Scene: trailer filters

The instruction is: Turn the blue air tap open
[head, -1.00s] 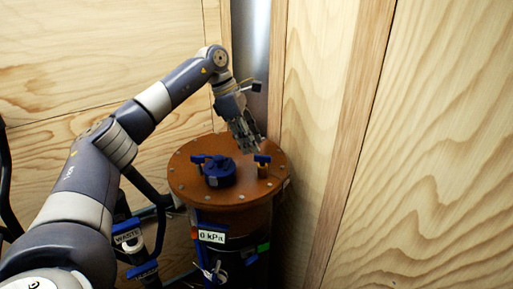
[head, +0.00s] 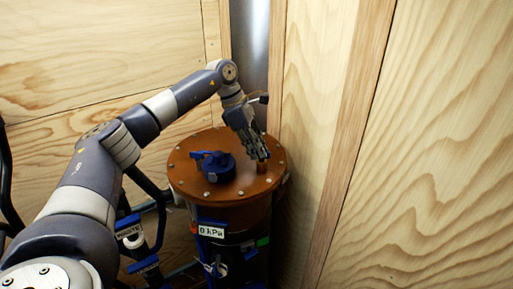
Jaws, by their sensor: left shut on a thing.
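The blue air tap is on a small brass stem (head: 262,168) at the right side of the orange-brown round lid (head: 205,188). My left gripper (head: 261,157) reaches down over it from above and is shut on the tap handle. The fingers hide most of the blue handle, so its angle cannot be told. My right gripper is not in view.
A larger blue cap with a handle (head: 215,166) sits on the lid, left of my gripper. A "0 kPa" label (head: 211,231) is on the vessel's front. A "WASTE" label (head: 129,228) is at lower left. Wooden walls (head: 430,140) stand close on the right and behind.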

